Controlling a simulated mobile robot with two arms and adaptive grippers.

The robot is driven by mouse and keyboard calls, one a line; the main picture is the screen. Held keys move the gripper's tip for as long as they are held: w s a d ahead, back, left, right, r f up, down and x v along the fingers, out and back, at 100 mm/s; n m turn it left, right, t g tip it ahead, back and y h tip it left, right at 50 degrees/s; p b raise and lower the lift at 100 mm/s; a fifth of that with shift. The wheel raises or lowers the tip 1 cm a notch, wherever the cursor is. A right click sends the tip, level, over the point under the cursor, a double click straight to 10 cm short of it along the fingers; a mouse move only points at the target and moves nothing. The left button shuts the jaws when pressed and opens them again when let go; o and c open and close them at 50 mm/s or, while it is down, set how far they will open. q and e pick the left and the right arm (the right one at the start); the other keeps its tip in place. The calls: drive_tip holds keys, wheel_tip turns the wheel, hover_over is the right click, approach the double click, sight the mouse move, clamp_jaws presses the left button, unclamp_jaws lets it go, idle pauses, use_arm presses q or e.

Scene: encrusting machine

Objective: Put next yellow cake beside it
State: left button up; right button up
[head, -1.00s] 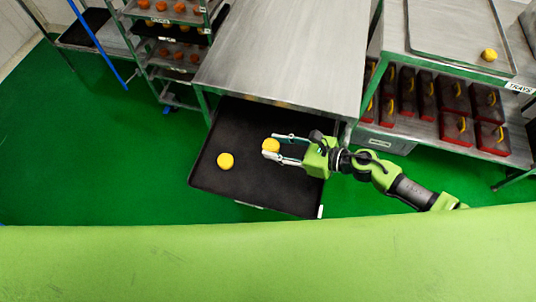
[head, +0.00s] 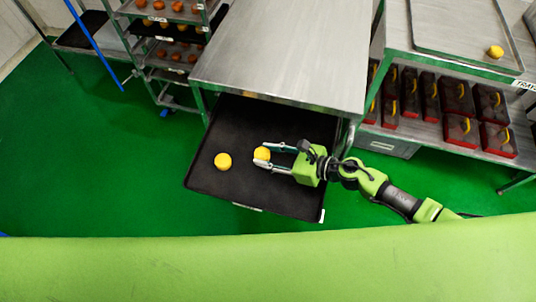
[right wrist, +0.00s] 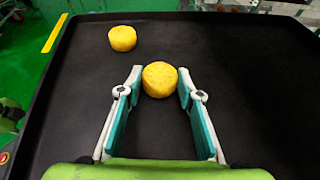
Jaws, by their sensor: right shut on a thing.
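One round yellow cake (head: 223,161) rests on the black tray (head: 240,191), left of my right gripper. It also shows in the right wrist view (right wrist: 122,38), at the upper left. My right gripper (head: 265,157) is over the tray and shut on a second yellow cake (head: 261,153). In the right wrist view this held cake (right wrist: 160,79) sits between the two fingertips. A clear gap separates the two cakes. Whether the held cake touches the tray is hard to tell. My left gripper is not in view.
A steel table (head: 285,55) stands just behind the black tray. At the right, a steel tray (head: 462,38) on a bench bears another yellow cake (head: 495,51). Red and black boxes (head: 462,133) fill the shelf below. The rest of the black tray is bare.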

drive_tip(key=shift+f, duration=0.25)
drive_tip(key=o, duration=1.1)
drive_tip(key=shift+r, duration=0.1)
drive_tip(key=shift+r, duration=0.2)
drive_tip(key=b+v, duration=0.1)
drive_tip(key=v, duration=1)
drive_tip(key=shift+d, duration=0.2)
drive_tip(key=shift+s+d+r, duration=0.15)
drive_tip(key=shift+s+d, duration=0.05)
